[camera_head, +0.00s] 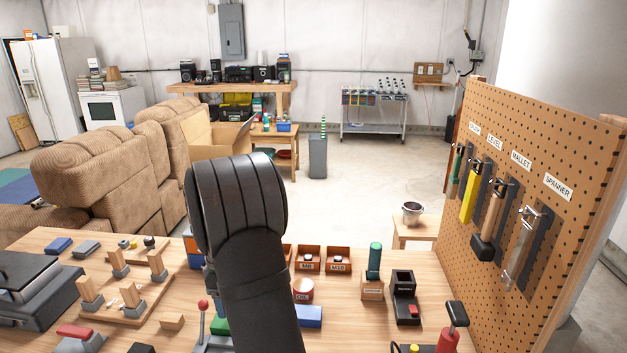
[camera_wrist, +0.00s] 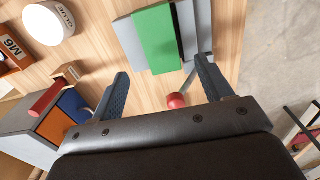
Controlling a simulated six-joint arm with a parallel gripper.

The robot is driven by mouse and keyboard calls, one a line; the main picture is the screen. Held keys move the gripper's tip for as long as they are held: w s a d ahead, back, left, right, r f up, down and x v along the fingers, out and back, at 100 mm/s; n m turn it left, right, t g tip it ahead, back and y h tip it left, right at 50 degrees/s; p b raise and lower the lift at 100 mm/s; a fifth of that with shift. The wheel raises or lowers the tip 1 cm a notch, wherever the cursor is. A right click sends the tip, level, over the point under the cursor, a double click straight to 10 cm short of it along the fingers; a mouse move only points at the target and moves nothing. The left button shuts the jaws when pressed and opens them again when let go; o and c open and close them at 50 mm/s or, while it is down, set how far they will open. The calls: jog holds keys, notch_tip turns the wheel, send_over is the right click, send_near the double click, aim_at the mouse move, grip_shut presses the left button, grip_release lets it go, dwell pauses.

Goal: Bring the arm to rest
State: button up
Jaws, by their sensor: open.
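My arm (camera_head: 240,220), dark and thick, rises from the bottom of the head view and bends over above the workbench. Below the fingers are the wooden bench top (camera_wrist: 95,50), a green block (camera_wrist: 158,38) between grey pieces, and a red knob (camera_wrist: 176,100) that appears between the fingers. I cannot tell the height of the fingers above these.
A pegboard (camera_head: 580,150) with hanging tools stands at the right.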

notch_tip(320, 180, down, 9)
jog(key=shift+r, duration=1.8)
